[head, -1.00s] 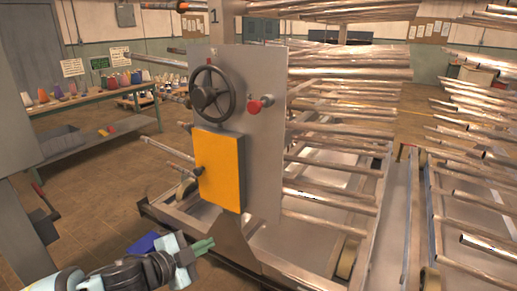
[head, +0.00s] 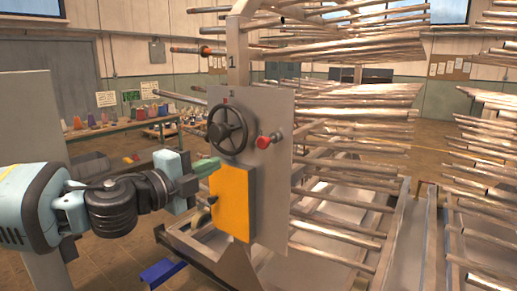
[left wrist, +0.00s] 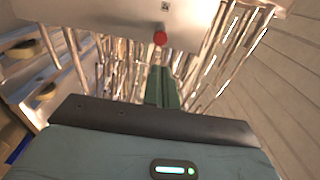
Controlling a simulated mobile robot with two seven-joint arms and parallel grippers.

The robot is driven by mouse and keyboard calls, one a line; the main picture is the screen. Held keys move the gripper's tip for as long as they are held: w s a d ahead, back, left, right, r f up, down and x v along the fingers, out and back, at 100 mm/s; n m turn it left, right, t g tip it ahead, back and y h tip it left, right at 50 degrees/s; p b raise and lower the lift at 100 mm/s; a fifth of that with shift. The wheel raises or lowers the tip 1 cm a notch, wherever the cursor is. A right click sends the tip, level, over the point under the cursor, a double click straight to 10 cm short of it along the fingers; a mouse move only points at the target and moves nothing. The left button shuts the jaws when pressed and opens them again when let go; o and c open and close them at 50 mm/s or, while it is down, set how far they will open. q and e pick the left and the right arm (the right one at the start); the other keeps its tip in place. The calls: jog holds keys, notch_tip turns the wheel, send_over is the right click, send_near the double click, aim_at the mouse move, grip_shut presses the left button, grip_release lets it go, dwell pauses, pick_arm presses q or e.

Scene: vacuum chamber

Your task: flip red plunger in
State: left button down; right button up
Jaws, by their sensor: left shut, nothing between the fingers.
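The red plunger (head: 263,142) sticks out of the grey panel (head: 275,190), to the right of the black handwheel (head: 228,130). In the left wrist view the red plunger (left wrist: 160,38) shows just beyond the fingertips, near the panel's edge. My left gripper (head: 217,162) comes in from the left in the head view. Its green fingers are shut and empty. They appear in front of the panel, below the handwheel and left of the plunger, apart from the plunger. The fingers also show in the left wrist view (left wrist: 161,70). My right gripper is out of view.
A yellow-orange box (head: 232,203) with a small black knob is mounted below the handwheel. Racks of metal rods (head: 360,140) stand behind and right of the panel. A bench with colored cones (head: 110,137) is at the back left. A blue object (head: 162,272) lies low at the front.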

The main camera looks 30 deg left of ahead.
aim_at(260, 144)
pick_arm(q)
jog(key=shift+a, duration=0.1)
jog(key=shift+w, duration=0.1)
